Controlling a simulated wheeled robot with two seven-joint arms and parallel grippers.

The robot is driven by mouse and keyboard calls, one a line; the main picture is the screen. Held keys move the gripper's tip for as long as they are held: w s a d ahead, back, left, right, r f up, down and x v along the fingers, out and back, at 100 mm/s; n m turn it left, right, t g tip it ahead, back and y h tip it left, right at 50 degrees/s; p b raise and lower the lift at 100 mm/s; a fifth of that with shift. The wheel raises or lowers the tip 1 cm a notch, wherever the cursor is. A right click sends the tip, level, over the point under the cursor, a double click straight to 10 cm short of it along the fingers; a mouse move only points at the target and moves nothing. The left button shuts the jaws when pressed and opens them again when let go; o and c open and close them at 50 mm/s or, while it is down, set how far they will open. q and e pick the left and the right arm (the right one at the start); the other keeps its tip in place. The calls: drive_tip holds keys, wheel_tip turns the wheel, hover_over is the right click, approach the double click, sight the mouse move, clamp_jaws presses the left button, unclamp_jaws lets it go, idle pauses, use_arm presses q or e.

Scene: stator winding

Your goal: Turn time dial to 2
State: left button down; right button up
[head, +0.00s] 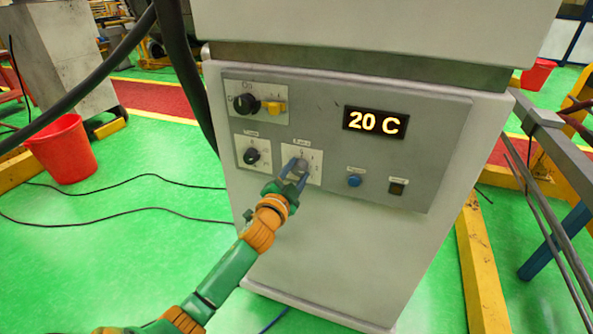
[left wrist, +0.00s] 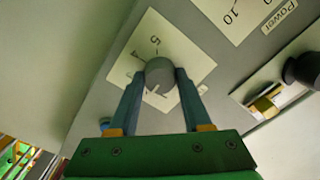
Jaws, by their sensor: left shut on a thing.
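The grey round dial (head: 299,163) sits on a white scale plate in the middle of the control panel; its label is too blurred to read. My left gripper (head: 296,172) is shut on this dial, one finger on each side. In the left wrist view the dial (left wrist: 159,72) stands between the fingers of my left gripper (left wrist: 160,80). Its scale shows a 5, and a pale mark shows on the knob; the number it points at cannot be told. My right gripper is not in view.
A dial with a black knob (head: 252,155) is just left, its plate marked Power in the wrist view. Above are a black knob (head: 245,104) and a yellow switch (head: 274,107). The display (head: 375,122) reads 20 C. A blue button (head: 354,181) is at right.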

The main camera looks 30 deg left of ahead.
use_arm(q)
drive_tip(key=shift+m, duration=0.4)
drive_tip(key=shift+c, duration=1.7)
unclamp_jaws()
drive_tip(key=v, duration=0.7)
drive_tip(key=shift+f, duration=0.1)
